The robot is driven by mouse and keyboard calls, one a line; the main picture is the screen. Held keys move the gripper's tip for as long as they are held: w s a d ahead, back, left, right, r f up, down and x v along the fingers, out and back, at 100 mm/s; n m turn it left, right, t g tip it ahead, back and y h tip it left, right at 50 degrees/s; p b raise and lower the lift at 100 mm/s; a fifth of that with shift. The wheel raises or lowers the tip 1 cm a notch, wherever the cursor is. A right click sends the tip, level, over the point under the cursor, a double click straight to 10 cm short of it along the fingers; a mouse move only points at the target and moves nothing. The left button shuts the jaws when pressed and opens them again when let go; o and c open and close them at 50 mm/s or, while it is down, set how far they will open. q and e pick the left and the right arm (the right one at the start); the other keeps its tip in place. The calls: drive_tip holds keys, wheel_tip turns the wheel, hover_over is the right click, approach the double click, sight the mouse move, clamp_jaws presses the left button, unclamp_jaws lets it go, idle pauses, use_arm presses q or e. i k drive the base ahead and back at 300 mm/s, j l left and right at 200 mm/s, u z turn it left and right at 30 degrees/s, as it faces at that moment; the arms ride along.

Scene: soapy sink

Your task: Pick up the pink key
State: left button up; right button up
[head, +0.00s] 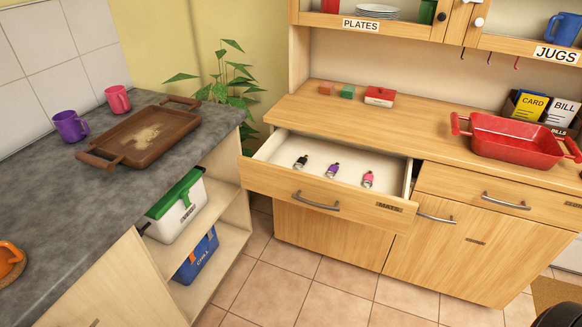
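The pink key (368,178) lies in the open drawer (281,184) of the wooden dresser, towards the drawer's right side. A purple key (333,170) lies to its left, and a black key (301,161) lies further left. The keys are apart from one another and rest on the drawer's pale floor. Neither of my grippers shows in the head view.
The drawer juts out over the tiled floor, which is clear in front. A red baking dish (515,139) and a small red box (379,96) stand on the dresser top (430,123). A grey counter (62,176) with a brown tray (142,137) is at the left.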

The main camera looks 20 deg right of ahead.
sight(369, 177)
drive_tip(key=z, duration=1.4)
drive_tip(key=i+l+u, duration=0.1)
drive_tip(key=l, duration=0.3)
drive_tip(key=i+l, duration=0.25)
drive_tip(key=l, duration=0.2)
drive_tip(key=i+l+u, duration=0.15)
drive_tip(key=l, duration=0.3)
drive_tip(key=i+l, duration=0.15)
drive_tip(key=l, duration=0.25)
drive_tip(key=i+l+u, duration=0.15)
drive_tip(key=l, duration=0.3)
drive_tip(key=i+l, duration=0.1)
drive_tip(key=l, duration=0.35)
drive_tip(key=u, duration=0.05)
